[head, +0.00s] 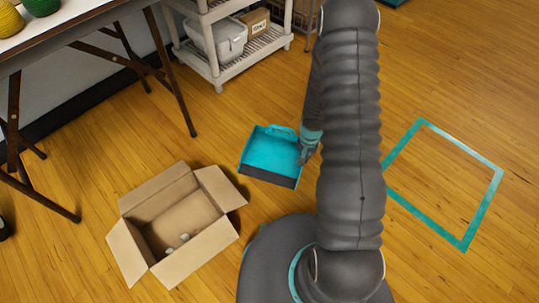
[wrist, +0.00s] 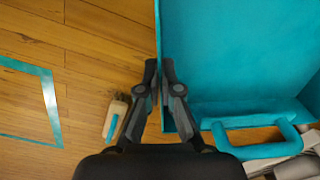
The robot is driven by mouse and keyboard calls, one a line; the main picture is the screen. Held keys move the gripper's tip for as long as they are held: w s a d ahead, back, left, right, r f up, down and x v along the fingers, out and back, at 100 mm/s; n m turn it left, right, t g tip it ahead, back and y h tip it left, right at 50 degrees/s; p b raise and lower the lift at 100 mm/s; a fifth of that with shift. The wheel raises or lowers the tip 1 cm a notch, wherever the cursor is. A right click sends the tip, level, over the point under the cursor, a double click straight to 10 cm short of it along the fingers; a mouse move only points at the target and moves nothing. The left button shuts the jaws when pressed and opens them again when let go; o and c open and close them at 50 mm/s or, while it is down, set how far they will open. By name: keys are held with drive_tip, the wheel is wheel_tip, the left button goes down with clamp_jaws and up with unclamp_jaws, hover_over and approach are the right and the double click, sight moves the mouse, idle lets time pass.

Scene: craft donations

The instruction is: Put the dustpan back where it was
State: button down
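The teal dustpan (head: 268,151) has a dark front lip and a looped handle at its far side in the head view. My gripper (head: 304,153) is at its right edge. In the wrist view the dustpan (wrist: 240,60) fills the upper right, and its side wall runs between the fingertips of my gripper (wrist: 161,80), which are closed on it. I cannot tell whether the dustpan touches the floor. A teal tape outline (head: 483,208) lies on the floor to the right, with bare floor inside where visible; part of it shows in the wrist view (wrist: 52,110).
An open cardboard box (head: 158,190) with small pale items inside stands left of the dustpan. A small brush (wrist: 114,119) with a teal part lies on the floor. A table (head: 70,35) and a shelf unit (head: 245,62) stand behind. The floor between dustpan and outline is partly hidden by my arm.

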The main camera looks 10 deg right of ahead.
drive_tip(key=d+f+m+b, duration=0.1)
drive_tip(key=d+f+m, duration=0.2)
drive_tip(key=d+m, duration=0.3)
drive_tip(key=shift+n, duration=0.4)
drive_tip(key=w+a+f+b, duration=0.1)
drive_tip(key=w+a+f, duration=0.5)
drive_tip(key=a, duration=0.1)
drive_tip(key=shift+w+f, duration=0.25)
drive_tip(key=shift+w, duration=0.1)
drive_tip(key=shift+f, duration=2)
drive_tip(key=shift+f+b, duration=0.15)
drive_tip(key=shift+b, duration=0.2)
drive_tip(key=c, duration=1.3)
unclamp_jaws()
